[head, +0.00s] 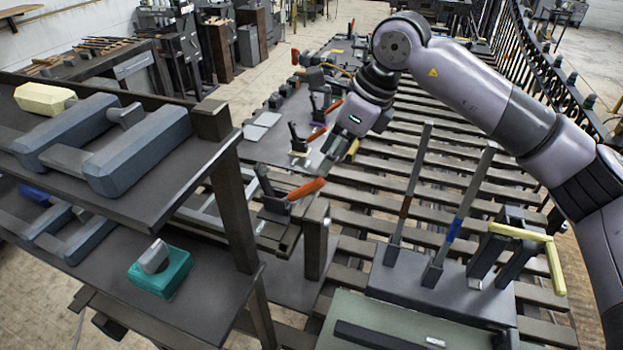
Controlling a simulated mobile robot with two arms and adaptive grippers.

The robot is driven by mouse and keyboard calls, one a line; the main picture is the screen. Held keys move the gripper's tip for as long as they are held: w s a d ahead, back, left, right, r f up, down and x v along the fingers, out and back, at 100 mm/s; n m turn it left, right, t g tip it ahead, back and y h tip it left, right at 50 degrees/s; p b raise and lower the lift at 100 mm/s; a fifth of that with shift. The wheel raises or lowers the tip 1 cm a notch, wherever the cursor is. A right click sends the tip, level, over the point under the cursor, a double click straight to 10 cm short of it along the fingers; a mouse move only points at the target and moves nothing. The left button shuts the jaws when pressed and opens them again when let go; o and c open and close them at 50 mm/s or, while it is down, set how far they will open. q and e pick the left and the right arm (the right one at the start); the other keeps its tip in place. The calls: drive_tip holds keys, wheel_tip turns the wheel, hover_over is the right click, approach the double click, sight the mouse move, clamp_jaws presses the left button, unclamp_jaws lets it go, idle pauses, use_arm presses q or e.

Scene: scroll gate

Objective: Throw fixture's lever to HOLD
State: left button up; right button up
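My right gripper (338,158) hangs at the end of my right arm, pointing down, above and behind the nearest orange-handled lever. It looks apart from that lever; whether its fingers are open is too small to tell. The lever's orange handle (306,188) lies tilted, rising to the right, on a dark clamp-like fixture (274,208). More orange-handled levers (317,134) stand behind on the same row. A grey box (440,290) at right carries two tall upright levers, one with a red band (405,206) and one with a blue band (455,228). I read no HOLD label. My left gripper does not show.
A dark two-tier shelf (215,165) at left holds grey handled blocks (140,155), a cream block (44,98) and a teal block (160,272). A yellow bent bar (520,232) stands right of the tall levers. Slatted rails (400,170) run under the fixtures.

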sight(316, 179)
drive_tip(key=p+x, duration=0.3)
drive_tip(key=x, duration=0.6)
drive_tip(key=shift+a, duration=0.1)
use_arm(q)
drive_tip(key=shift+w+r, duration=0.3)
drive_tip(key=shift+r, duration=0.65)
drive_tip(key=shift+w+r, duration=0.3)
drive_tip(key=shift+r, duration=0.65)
use_arm(e)
drive_tip(key=shift+w+a+f, duration=0.1)
drive_tip(key=shift+w+f, duration=0.05)
drive_tip(key=shift+f, duration=0.35)
clamp_jaws()
